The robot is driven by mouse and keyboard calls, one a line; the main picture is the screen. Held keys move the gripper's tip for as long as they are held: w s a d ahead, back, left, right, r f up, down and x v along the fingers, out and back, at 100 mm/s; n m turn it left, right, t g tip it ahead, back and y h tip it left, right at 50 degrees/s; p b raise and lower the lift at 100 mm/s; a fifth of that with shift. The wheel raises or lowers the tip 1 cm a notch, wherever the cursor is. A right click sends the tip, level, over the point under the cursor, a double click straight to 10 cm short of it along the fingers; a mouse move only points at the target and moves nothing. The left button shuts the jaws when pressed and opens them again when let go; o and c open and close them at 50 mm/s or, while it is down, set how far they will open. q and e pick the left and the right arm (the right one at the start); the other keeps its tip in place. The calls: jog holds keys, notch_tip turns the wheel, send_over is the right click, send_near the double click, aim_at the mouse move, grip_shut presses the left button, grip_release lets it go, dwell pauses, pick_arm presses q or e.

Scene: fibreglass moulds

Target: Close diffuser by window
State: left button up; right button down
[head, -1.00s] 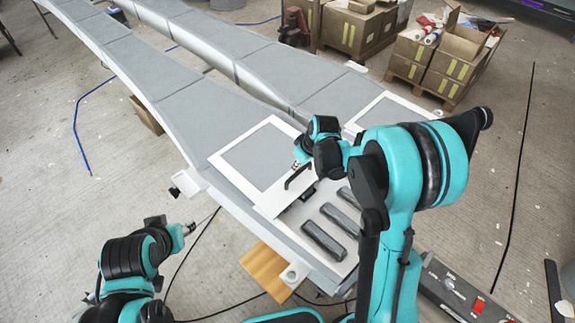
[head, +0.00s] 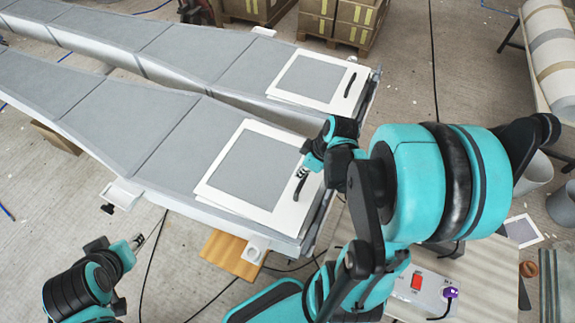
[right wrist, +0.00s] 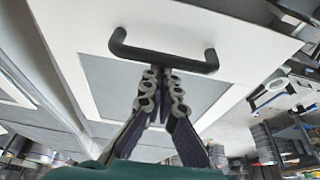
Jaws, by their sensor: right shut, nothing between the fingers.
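Two white-framed panels with grey centres and dark handles lie on the ends of two long grey moulds. The near panel (head: 222,198) lies over the end of the near mould, with no dark bars showing beside it. The far panel (head: 279,98) lies flat on the far mould. My right gripper (head: 303,172) is shut and empty at the near panel's black handle (head: 299,188). In the right wrist view its fingertips (right wrist: 164,76) meet just at the handle bar (right wrist: 160,55); whether they touch is unclear. My left gripper (head: 138,241) is low at left, away from both panels. No window shows.
Cardboard boxes (head: 340,22) stand on pallets behind. A control box with a red switch (head: 417,283) is at lower right. Rolls (head: 553,50) lie on a rack at the right. A wooden block (head: 232,252) sticks out below the near mould.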

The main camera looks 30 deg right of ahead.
pick_arm(q)
jog(key=shift+w+a, duration=0.1)
pick_arm(e)
jog(key=shift+s+d, duration=0.1)
jog(key=shift+s, duration=0.1)
jog(key=shift+w, duration=0.2)
jog(key=shift+w+a+r, duration=0.2)
jog(key=shift+w+a, duration=0.2)
jog(key=shift+w, duration=0.2)
jog(key=shift+w+a+r, duration=0.15)
jog(key=shift+w+a, duration=0.25)
jog(key=shift+w, duration=0.15)
jog(key=shift+w+a+r+p, duration=0.1)
jog(key=shift+r+p, duration=0.1)
jog(key=shift+r, duration=0.25)
jog(key=shift+w+a+r+p, duration=0.1)
jog(key=shift+r+p, duration=0.1)
jog(key=shift+r, duration=0.2)
pick_arm(q)
jog(key=r+p, duration=0.2)
jog(key=r, duration=0.1)
jog(key=shift+a+r, duration=0.1)
jog(key=shift+a, duration=0.3)
pick_arm(e)
jog(key=v, duration=0.8)
